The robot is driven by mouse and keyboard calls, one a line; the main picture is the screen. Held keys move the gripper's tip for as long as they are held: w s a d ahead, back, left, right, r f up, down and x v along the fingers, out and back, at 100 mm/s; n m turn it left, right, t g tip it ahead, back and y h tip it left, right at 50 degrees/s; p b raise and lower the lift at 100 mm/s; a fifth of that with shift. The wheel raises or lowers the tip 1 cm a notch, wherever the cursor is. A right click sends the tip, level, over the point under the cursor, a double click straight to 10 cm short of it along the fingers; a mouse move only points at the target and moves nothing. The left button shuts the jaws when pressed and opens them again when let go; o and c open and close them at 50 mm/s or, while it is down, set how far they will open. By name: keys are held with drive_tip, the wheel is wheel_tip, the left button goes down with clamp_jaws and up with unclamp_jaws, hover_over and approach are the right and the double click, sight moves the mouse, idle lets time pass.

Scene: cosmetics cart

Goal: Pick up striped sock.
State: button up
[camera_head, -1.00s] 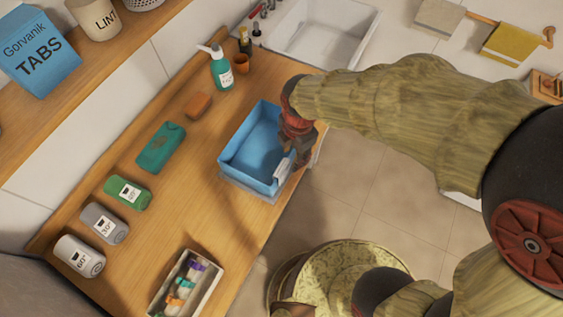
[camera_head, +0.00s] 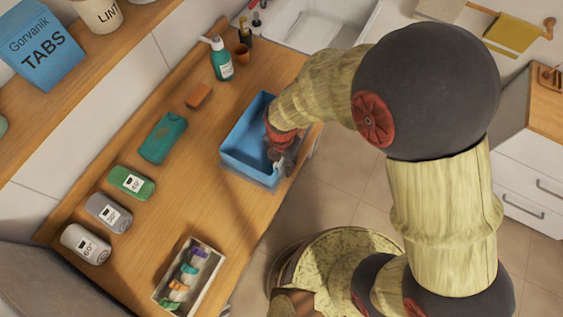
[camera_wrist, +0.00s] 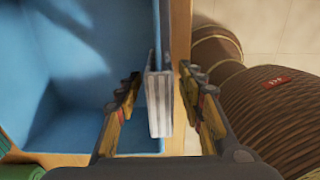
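The striped sock (camera_wrist: 158,98), grey and white, hangs folded over the right wall of the blue bin (camera_wrist: 70,112) in the wrist view. The blue bin (camera_head: 238,148) stands on the wooden counter in the head view. My gripper (camera_wrist: 160,78) is open, with one finger on the bin's inner side of the sock and one on its outer side. Gaps show between the fingers and the sock. In the head view my gripper (camera_head: 280,150) is at the bin's right wall and largely hides the sock.
On the counter (camera_head: 205,195) are a green pump bottle (camera_head: 221,62), an orange block (camera_head: 198,95), a green folded cloth (camera_head: 163,138) and several labelled rolls (camera_head: 132,182). A tray of small coloured items (camera_head: 210,270) stands at the front. A sink lies behind the bin.

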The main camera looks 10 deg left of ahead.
drive_tip(key=shift+f, duration=0.15)
drive_tip(key=shift+c, duration=1)
drive_tip(key=c, duration=0.7)
clamp_jaws()
